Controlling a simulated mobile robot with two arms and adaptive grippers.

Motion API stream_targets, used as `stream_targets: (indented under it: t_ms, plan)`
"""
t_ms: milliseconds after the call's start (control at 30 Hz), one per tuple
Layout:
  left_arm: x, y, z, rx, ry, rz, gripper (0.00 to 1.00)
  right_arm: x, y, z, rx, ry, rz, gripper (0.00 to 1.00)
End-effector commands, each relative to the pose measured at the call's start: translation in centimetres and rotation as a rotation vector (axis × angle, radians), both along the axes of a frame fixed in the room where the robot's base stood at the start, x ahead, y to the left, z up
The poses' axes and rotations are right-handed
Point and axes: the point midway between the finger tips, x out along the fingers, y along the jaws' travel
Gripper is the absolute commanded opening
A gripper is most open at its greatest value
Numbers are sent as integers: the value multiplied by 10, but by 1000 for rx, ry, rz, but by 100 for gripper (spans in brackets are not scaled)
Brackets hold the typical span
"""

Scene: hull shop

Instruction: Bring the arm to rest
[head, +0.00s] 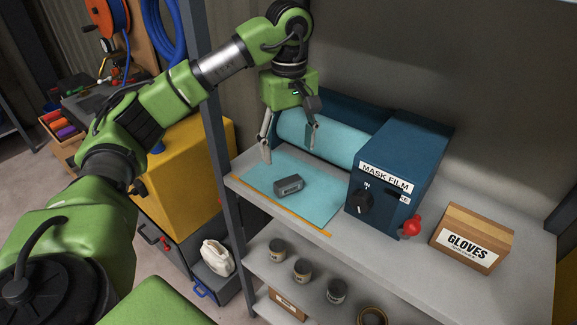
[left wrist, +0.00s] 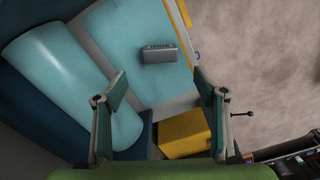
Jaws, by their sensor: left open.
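My left arm comes in from the left in the head view, and its gripper (head: 289,140) hangs fingers down over the shelf. The gripper is open with nothing between its fingers. Below it a small grey box-shaped device (head: 288,185) lies on a light blue sheet (head: 315,203); the device also shows in the left wrist view (left wrist: 160,54), beyond the open fingers (left wrist: 160,97). The gripper is apart from the device. My right gripper is in neither view.
A blue roll (head: 325,142) lies behind the sheet, beside the blue MASK FILM box (head: 410,155). A red knob (head: 412,225) and a GLOVES carton (head: 470,238) stand at the right. A grey upright post (head: 214,140) stands left of the gripper. Several cans occupy the lower shelf.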

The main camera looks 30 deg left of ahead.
Motion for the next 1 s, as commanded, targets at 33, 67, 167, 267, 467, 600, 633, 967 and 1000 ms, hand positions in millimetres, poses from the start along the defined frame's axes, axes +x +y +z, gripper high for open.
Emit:
stream_targets:
  t_ms: [33, 67, 167, 267, 467, 600, 633, 967, 1000]
  plan:
    - [0, 0, 5, 0, -1, 0, 65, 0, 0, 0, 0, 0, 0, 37]
    - [0, 0, 8, 0, -1, 0, 65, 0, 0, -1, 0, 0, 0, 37]
    - [0, 0, 12, 0, -1, 0, 65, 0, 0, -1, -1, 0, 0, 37]
    - [-1, 0, 14, 0, -1, 0, 65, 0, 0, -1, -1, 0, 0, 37]
    - [0, 0, 13, 0, 0, 0, 65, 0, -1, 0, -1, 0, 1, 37]
    - [0, 1, 13, 0, 0, 0, 65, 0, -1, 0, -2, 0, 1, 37]
    - [0, 1, 13, 0, 0, 0, 65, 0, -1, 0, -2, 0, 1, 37]
    - [-18, 0, 8, 0, 9, 0, 65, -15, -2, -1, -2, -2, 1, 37]
    - [-25, 0, 8, 0, 9, 0, 65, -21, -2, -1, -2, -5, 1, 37]
